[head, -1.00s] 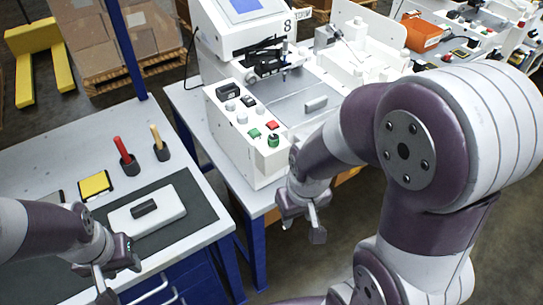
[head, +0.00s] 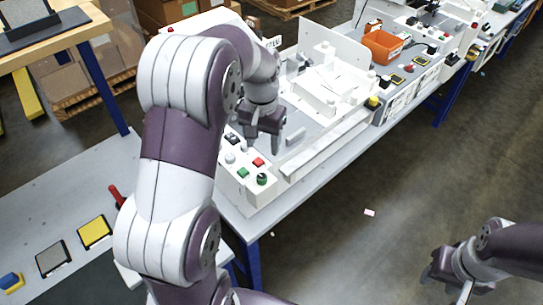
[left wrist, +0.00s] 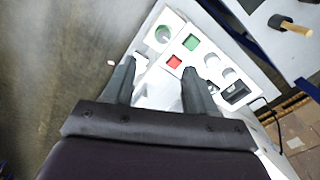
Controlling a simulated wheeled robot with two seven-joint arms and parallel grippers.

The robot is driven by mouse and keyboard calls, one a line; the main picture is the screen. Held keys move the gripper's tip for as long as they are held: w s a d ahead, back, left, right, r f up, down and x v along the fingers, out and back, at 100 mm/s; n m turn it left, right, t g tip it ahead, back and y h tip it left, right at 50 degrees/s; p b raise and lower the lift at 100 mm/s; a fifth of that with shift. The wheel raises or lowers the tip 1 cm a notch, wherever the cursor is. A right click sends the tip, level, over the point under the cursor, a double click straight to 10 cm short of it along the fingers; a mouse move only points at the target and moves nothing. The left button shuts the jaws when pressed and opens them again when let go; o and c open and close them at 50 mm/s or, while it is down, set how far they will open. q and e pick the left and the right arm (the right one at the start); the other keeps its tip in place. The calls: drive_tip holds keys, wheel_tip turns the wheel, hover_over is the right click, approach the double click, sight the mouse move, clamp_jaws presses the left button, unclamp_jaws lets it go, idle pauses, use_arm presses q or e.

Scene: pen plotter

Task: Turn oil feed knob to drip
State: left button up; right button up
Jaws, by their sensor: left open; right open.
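The white control panel (head: 238,190) stands on the bench near the middle of the head view. On it are a dark green round knob (head: 262,179), a green button (head: 242,172), a red button (head: 258,162) and pale round knobs (head: 230,158). I cannot read which is the oil feed knob. My left gripper (head: 264,134) is open above the panel's far side. In the left wrist view its fingers (left wrist: 155,66) point at the panel, with the green round knob (left wrist: 163,35) beyond the tips and pale knobs (left wrist: 211,59) to the right. My right gripper (head: 448,284) is open and empty, low at right.
The white plotter bed (head: 325,95) lies behind the panel. An orange bin (head: 382,46) stands further back. A yellow pad (head: 94,232) and grey pad (head: 52,258) lie on the left table. Open floor (head: 400,190) is at right.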

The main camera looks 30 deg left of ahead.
sight(262, 176)
use_arm(q)
drive_tip(key=f, duration=0.7)
drive_tip(key=f+p, duration=0.1)
drive_tip(key=f, duration=0.3)
drive_tip(key=shift+s+a+f, duration=0.1)
drive_tip(key=shift+a, duration=0.15)
drive_tip(key=shift+s+f, duration=0.1)
drive_tip(key=shift+f, duration=0.5)
drive_tip(key=c, duration=1.1)
